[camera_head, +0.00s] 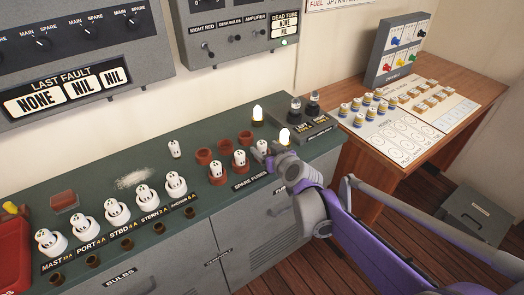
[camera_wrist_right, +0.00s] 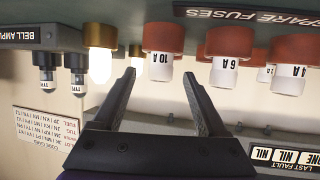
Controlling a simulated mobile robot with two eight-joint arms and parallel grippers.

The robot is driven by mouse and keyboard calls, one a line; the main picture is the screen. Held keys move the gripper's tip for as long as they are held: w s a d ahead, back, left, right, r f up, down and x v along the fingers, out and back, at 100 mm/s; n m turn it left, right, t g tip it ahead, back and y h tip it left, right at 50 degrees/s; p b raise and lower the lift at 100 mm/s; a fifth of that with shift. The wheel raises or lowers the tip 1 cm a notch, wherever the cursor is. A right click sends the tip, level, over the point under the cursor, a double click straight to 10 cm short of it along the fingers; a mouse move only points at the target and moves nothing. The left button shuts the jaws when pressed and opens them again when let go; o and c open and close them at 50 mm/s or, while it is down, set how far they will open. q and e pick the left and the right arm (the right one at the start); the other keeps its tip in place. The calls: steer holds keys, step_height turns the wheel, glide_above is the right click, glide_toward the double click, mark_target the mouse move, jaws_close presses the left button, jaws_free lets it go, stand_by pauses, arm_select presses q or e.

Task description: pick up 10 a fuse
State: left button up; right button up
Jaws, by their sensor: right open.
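The white 10 A fuse (camera_wrist_right: 159,66) sits in a red-brown socket under the spare fuses label in the right wrist view, which shows the scene upside down. My right gripper (camera_wrist_right: 159,76) is open, and its two fingers frame the lower part of that fuse in the picture. I cannot tell whether they touch it. In the head view my right gripper (camera_head: 264,156) is at the right end of the spare fuse row and covers much of that spot. My left gripper is not in view.
The 6 A fuse (camera_wrist_right: 224,73) and 4 A fuse (camera_wrist_right: 287,76) stand beside it in their sockets. A lit bulb (camera_wrist_right: 100,64) is close on the other side. Several fuses stand along the green cabinet top (camera_head: 110,175). A wooden table (camera_head: 345,95) holds cards and small parts.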

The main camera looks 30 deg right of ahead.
mark_target(259, 142)
steer(key=shift+x, duration=0.85)
steer(key=x, duration=0.4)
steer(key=shift+w, duration=0.25)
jaws_close()
